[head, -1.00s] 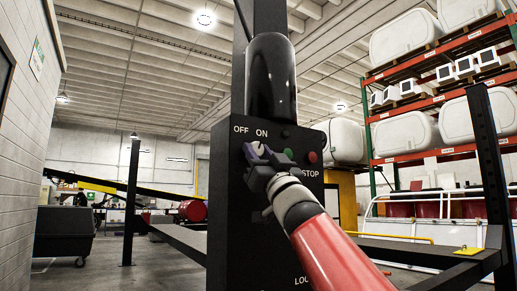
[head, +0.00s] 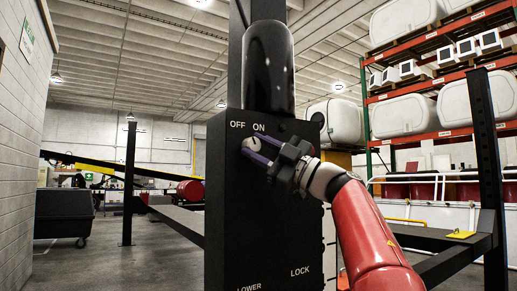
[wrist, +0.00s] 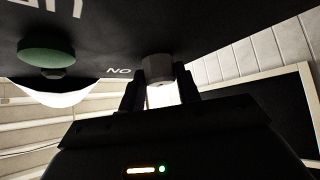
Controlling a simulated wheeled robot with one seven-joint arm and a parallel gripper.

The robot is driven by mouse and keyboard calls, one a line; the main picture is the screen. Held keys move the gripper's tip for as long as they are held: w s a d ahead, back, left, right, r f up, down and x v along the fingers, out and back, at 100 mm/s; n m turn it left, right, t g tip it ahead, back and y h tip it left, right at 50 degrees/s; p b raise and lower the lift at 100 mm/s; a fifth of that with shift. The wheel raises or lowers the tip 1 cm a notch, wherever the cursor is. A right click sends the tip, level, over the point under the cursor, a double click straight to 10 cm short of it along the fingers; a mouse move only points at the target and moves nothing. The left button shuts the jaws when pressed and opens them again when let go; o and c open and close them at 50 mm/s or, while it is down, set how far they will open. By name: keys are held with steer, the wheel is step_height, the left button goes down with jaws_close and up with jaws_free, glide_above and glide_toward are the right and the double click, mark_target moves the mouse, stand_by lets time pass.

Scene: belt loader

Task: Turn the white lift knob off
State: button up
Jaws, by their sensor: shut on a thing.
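The white lift knob (head: 249,144) is on the front of the black control box (head: 235,215), just under the OFF and ON labels. My gripper (head: 257,149) reaches it from the right, with its purple fingers closed on either side of the knob. In the wrist view the grey-white knob (wrist: 158,69) sits between my two dark fingers (wrist: 160,88). Part of the knob is hidden by the fingers. Which way the knob points is not clear.
A green button (wrist: 52,55) stands out from the box beside the knob in the wrist view. A black post (head: 268,65) rises above the box. LOWER and LOCK labels show low on the box. Racks with white tanks (head: 408,105) stand at the right.

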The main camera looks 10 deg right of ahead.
steer(key=shift+n+g, duration=0.5)
steer(key=shift+n, duration=0.2)
steer(key=o, duration=1)
steer(key=b+v, duration=0.2)
steer(key=v, duration=0.5)
steer(key=shift+s+d+f, duration=0.1)
steer(key=shift+s+d, duration=0.1)
steer(key=shift+d, duration=0.1)
